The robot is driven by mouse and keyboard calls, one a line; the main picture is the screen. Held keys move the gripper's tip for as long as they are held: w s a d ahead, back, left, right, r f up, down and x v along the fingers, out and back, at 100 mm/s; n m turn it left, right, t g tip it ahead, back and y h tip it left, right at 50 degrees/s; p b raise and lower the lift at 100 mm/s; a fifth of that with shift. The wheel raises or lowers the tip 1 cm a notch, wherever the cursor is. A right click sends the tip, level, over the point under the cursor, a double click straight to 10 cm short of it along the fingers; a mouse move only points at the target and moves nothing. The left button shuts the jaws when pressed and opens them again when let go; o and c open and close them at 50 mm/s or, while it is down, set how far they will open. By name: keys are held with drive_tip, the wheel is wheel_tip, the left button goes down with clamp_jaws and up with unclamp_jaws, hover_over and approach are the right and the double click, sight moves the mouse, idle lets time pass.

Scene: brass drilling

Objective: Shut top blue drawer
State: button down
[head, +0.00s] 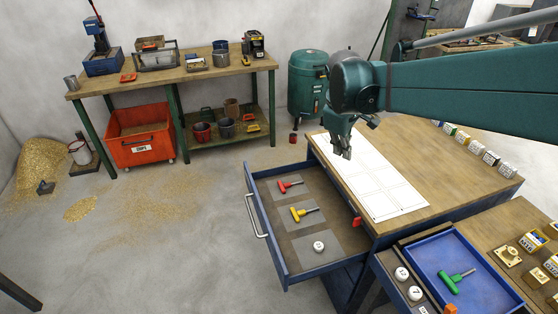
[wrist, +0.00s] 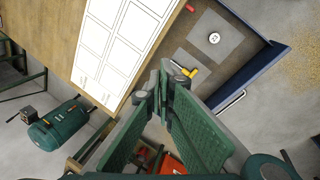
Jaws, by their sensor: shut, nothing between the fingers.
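The top blue drawer (head: 291,277) is pulled out from the left side of the wooden workbench in the head view. Its silver bar handle (head: 256,216) is on the outer front face. Inside are a red T-handled tool (head: 288,186), a yellow T-handled tool (head: 303,213) and a white round knob (head: 319,246), on grey pads. The drawer's blue wall (wrist: 258,76) and the handle (wrist: 231,101) also show in the wrist view. My gripper (head: 342,154) is shut and empty, pointing down above the bench's left edge, apart from the handle.
A white gridded sheet (head: 372,180) lies on the workbench (head: 440,160). A red object (head: 357,222) is at the bench edge beside the drawer. A blue tray (head: 465,290) with a green T-handled tool stands at lower right. The floor (head: 190,240) left of the drawer is clear.

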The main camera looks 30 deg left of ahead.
drive_tip(key=s+a+f+n+h, duration=0.1)
drive_tip(key=a+f+n, duration=0.2)
drive_tip(key=a+f, duration=0.55)
drive_tip(key=a+f+n, duration=0.3)
drive_tip(key=a+f, duration=0.1)
drive_tip(key=a, duration=1)
drive_tip(key=s+a+f+n+h, duration=0.1)
drive_tip(key=a+f+n, duration=0.2)
drive_tip(key=a+f, duration=0.55)
drive_tip(key=s+a+f+n, duration=0.1)
drive_tip(key=s+a+f, duration=0.1)
drive_tip(key=a, duration=0.4)
drive_tip(key=s+a+f+n, duration=0.1)
drive_tip(key=s+a+f, duration=0.2)
drive_tip(key=a, duration=0.4)
drive_tip(key=shift+s+a+f+n+h, duration=0.15)
drive_tip(key=shift+a+f+n+h, duration=0.15)
drive_tip(key=shift+f, duration=0.25)
drive_tip(key=shift+f, duration=0.1)
drive_tip(key=w+d+f+b, duration=0.3)
drive_tip(key=w+d+f, duration=0.2)
drive_tip(key=f, duration=0.4)
drive_tip(key=shift+w+d, duration=0.25)
